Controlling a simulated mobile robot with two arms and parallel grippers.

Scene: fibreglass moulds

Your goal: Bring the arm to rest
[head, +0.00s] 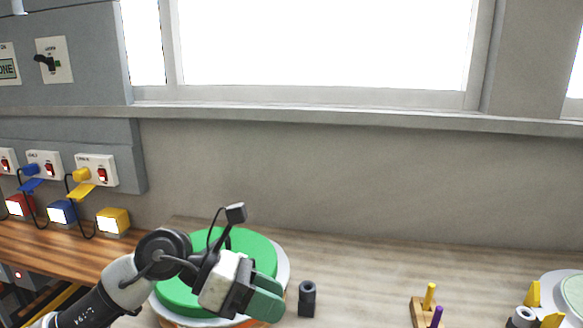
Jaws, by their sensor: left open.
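My left arm comes in from the lower left, and my left gripper (262,300) is in front of and over a green round mould (254,246). The gripper's green fingers point right and down. The jaws are open, and I see nothing between them. The arm hides part of the mould. The mould sits on a pale round plate (284,268). My right gripper does not show.
A wooden peg stand (421,311) and another round mould with yellow clamps (574,292) are at the right. Lit coloured boxes with cables stand left.

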